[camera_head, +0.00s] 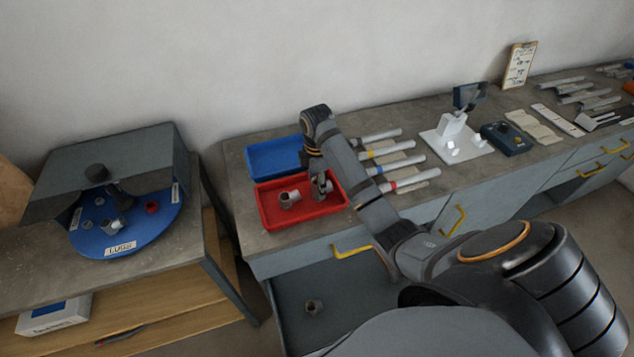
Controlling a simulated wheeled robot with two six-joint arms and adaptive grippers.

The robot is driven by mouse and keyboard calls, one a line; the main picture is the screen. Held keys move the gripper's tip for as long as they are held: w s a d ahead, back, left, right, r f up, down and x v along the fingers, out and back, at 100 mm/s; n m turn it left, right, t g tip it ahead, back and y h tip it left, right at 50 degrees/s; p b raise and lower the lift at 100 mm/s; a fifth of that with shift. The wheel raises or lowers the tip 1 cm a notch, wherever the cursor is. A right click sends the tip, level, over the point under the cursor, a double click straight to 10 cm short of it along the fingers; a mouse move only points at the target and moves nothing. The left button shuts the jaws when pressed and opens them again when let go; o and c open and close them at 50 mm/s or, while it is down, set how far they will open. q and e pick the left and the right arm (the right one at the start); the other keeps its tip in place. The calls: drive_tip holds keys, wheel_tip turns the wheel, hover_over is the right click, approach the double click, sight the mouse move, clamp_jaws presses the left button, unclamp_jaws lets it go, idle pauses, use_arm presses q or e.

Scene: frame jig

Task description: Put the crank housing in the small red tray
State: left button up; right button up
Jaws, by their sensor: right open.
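The small red tray (268,222) stands on the workbench near its left end, in front of a blue tray. A grey, short tubular part (290,199), which looks like a crank housing, lies inside the red tray on its left side. My right gripper (321,192) points down over the right part of the red tray, to the right of that part and apart from it. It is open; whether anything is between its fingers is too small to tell. A similar grey part (314,307) lies in the open drawer below. My left gripper is not in view.
A blue tray (274,158) stands behind the red one. Several pale tubes with coloured bands lie right of it. A white fixture (452,140) stands farther right. The drawer (350,287) is pulled out. A blue turntable (125,222) sits on the left table, across a gap.

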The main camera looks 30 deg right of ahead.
drive_tip(key=shift+r, duration=0.2)
use_arm(q)
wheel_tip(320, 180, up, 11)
drive_tip(key=p, duration=1.1)
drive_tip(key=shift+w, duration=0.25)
use_arm(e)
wheel_tip(320, 180, up, 12)
